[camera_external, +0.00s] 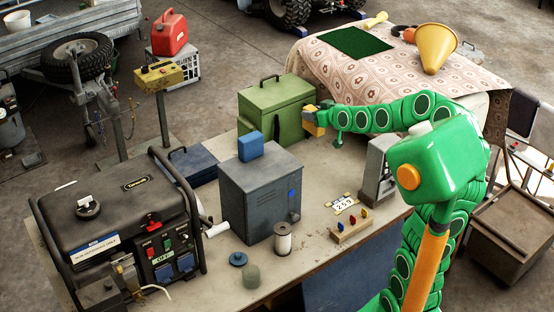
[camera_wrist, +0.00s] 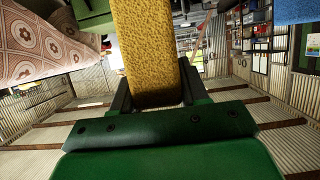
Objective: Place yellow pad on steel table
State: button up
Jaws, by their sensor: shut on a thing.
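The yellow pad (camera_wrist: 145,45) is a rough, sponge-like block between the fingers of my gripper (camera_wrist: 158,92) in the wrist view. The gripper is shut on it. In the external view my gripper (camera_external: 318,113) is beside the front right of the green metal box (camera_external: 275,109), with the pad (camera_external: 314,129) at its tip, above the bench. Whether the pad touches the box, I cannot tell. The long pale-topped bench (camera_external: 325,262) may be the steel table; its material is not clear.
A grey cabinet (camera_external: 259,195) with a blue block (camera_external: 250,146) on top stands mid-bench. A black generator (camera_external: 120,230) fills the left end. A cloth-covered table (camera_external: 380,75) is behind.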

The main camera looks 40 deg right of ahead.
notch_tip(320, 180, down, 17)
jog(key=w+d+f, duration=0.1)
jog(key=w+f, duration=0.2)
jog(key=w, duration=0.1)
jog(key=w+d+f, duration=0.1)
jog(key=w+f, duration=0.3)
jog(key=w, duration=0.1)
jog(key=w+f, duration=0.3)
jog(key=w, duration=0.1)
jog(key=shift+w+d+f, duration=0.25)
jog(key=shift+w+d, duration=0.1)
jog(key=shift+d, duration=0.05)
jog(key=shift+f, duration=1.3)
jog(key=o, duration=1)
